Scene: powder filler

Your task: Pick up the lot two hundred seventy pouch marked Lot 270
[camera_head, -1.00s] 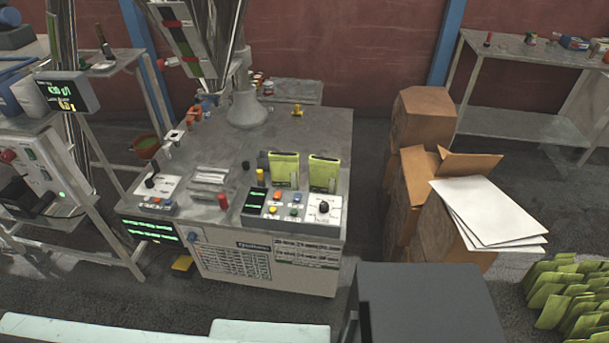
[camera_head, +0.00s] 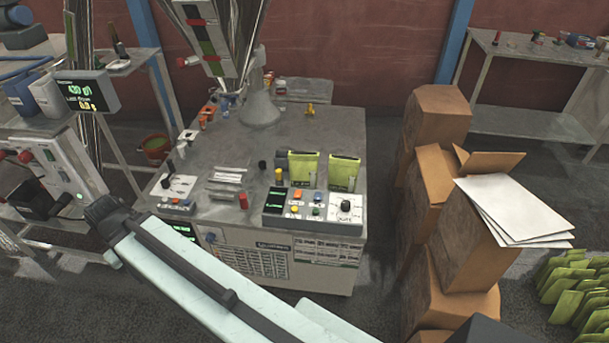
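Two green pouches stand upright side by side on the grey machine table, behind the button panel. The left pouch (camera_head: 303,169) and the right pouch (camera_head: 343,173) each carry small dark marking low on the front, too small to read, so I cannot tell which is Lot 270. My pale arm reaches in from the bottom edge toward the left, and its dark end (camera_head: 108,215) is in front of the machine's left side, well apart from the pouches. Gripper fingers cannot be made out there.
The machine table (camera_head: 335,125) has a button panel (camera_head: 315,208) in front of the pouches and a funnel (camera_head: 260,108) behind. Stacked cardboard boxes (camera_head: 437,120) with white sheets (camera_head: 515,208) stand right. Many green pouches (camera_head: 570,290) lie at lower right. Dark floor separates table and boxes.

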